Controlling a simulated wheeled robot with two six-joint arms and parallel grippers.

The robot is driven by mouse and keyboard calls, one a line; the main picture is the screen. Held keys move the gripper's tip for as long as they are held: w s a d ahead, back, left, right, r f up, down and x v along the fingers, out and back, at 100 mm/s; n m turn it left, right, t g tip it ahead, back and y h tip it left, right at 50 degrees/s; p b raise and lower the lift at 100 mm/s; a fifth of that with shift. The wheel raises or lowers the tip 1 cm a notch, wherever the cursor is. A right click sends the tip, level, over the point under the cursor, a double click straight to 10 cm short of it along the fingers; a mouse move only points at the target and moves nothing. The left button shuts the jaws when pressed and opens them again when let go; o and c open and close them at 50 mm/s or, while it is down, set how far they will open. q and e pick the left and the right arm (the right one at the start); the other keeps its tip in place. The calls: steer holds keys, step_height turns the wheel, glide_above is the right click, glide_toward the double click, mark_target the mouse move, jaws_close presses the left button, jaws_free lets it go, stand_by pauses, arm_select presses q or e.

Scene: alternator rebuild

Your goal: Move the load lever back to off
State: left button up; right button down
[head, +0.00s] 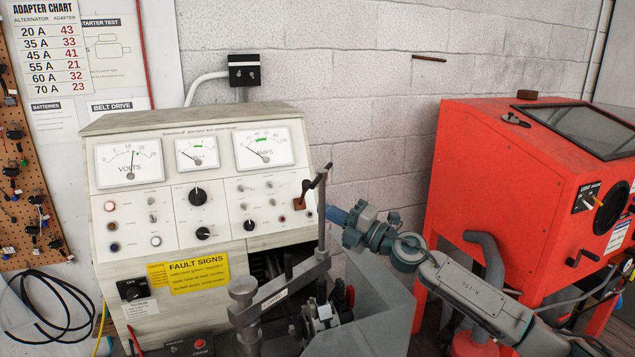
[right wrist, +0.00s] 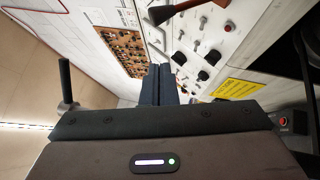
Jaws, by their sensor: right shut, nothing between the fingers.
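The test bench panel (head: 215,205) stands at left centre in the head view. A lever that looks like the load lever (head: 314,181) is at the panel's right edge, with a dark arm slanting up to the right above a brown piece. A brown and dark lever, likely the same one, shows at the top of the right wrist view (right wrist: 190,10). My right gripper (head: 334,214) is just below and right of the lever in the head view; contact cannot be told. Its dark fingers (right wrist: 160,85) are shut and empty. My left gripper is not in view.
A steel clamp frame (head: 285,285) with an upright post stands in front of the panel, close to my right gripper. A red blasting cabinet (head: 490,190) stands to the right. A yellow fault signs label (head: 198,273) is on the panel. A pegboard (head: 30,190) hangs at far left.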

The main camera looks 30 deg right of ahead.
mark_target(304, 194)
steer(key=w+p, duration=0.1)
steer(key=w+r+p, duration=0.1)
steer(key=w, duration=0.1)
steer(key=w+p, duration=0.1)
steer(key=w, duration=0.1)
steer(key=shift+w+d+r, duration=0.25)
steer(key=shift+d, duration=0.05)
